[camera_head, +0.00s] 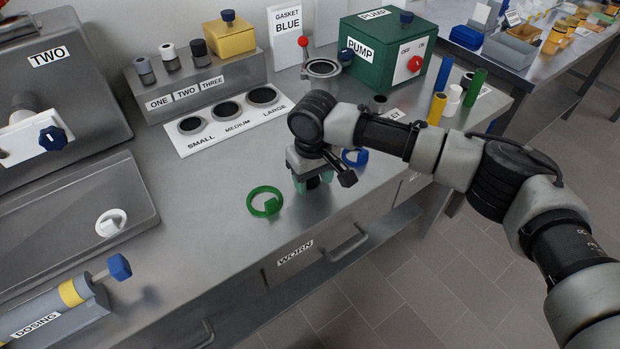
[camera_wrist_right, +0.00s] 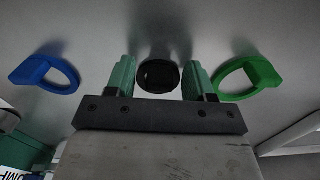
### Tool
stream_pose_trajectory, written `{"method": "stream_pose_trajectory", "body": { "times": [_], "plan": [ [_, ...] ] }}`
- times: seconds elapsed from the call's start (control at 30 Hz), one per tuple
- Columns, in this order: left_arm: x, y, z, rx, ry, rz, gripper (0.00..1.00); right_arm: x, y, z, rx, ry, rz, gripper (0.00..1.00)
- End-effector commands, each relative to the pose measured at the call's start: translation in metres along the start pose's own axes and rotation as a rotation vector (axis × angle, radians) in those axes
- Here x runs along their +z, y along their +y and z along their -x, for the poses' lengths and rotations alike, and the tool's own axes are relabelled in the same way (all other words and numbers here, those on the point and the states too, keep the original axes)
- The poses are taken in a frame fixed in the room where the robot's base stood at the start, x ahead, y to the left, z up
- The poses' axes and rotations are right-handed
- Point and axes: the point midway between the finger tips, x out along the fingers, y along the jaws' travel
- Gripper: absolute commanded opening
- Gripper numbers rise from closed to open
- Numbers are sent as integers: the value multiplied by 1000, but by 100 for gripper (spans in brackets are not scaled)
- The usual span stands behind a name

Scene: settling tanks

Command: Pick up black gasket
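My right gripper (camera_head: 313,182) points down close over the steel bench, between a green gasket (camera_head: 252,207) and a blue gasket (camera_head: 361,159). In the right wrist view its two green fingers (camera_wrist_right: 159,66) are apart. A dark rounded thing (camera_wrist_right: 158,76), which looks like the black gasket, shows between the fingers with space on both sides; its full outline is unclear. In the head view the gripper hides that spot. The blue gasket (camera_wrist_right: 62,68) and green gasket (camera_wrist_right: 232,75) lie on either side in the wrist view. My left gripper is not in view.
Behind are a SMALL/MEDIUM/LARGE board (camera_head: 233,120), a block labelled ONE, TWO, THREE (camera_head: 196,86) and a green pump box (camera_head: 385,52). Coloured cylinders (camera_head: 455,95) stand to the right. The front bench edge is near.

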Motion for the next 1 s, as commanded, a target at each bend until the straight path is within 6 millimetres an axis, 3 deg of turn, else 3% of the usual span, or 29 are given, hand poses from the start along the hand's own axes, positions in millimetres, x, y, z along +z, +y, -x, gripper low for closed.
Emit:
{"method": "stream_pose_trajectory", "body": {
  "times": [0.03, 0.2, 0.57, 0.8, 1.0],
  "plan": [
    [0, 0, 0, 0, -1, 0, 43, 0, 0, 0, 0, 0, 0, 30],
    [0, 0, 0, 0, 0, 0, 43, 0, 0, 0, 0, -1, 0, 5],
    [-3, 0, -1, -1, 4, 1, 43, 0, 0, 5, 0, -2, 0, 5],
    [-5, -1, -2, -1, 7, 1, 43, -1, 0, 42, -1, 4, 1, 5],
    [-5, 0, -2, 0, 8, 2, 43, 44, 16, 68, 0, 2, 0, 5]
  ]
}}
